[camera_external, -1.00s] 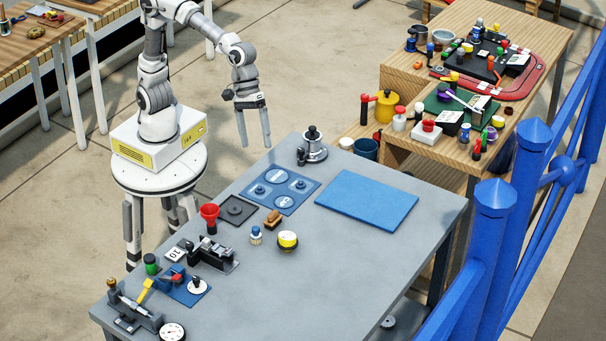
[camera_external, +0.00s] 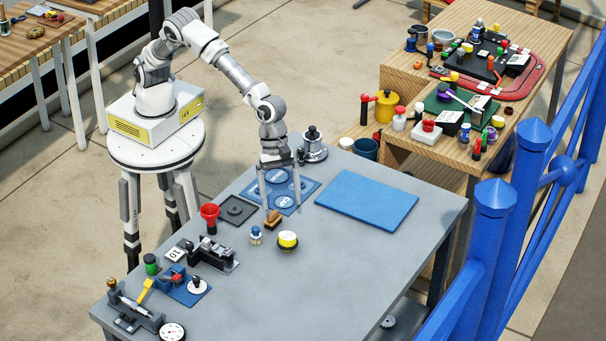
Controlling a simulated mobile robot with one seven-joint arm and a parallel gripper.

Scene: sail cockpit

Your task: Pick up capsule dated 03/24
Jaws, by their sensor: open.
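No date can be read at this size, so I cannot tell which item is the capsule dated 03/24. Small candidates on the grey table (camera_external: 370,262) are a black, yellow-topped round piece (camera_external: 287,241) and a small blue-capped piece (camera_external: 256,236). A blue panel (camera_external: 312,185) with round marked spots lies behind them. My gripper (camera_external: 282,206) is open and empty, pointing down over the panel, with its fingers partly covering it. The fingertips appear just behind a brown block (camera_external: 274,219); their height above the table is unclear.
A metal pot-like piece (camera_external: 314,150) stands close behind my gripper. A flat blue mat (camera_external: 368,200) lies to the right. The table's right front is clear.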

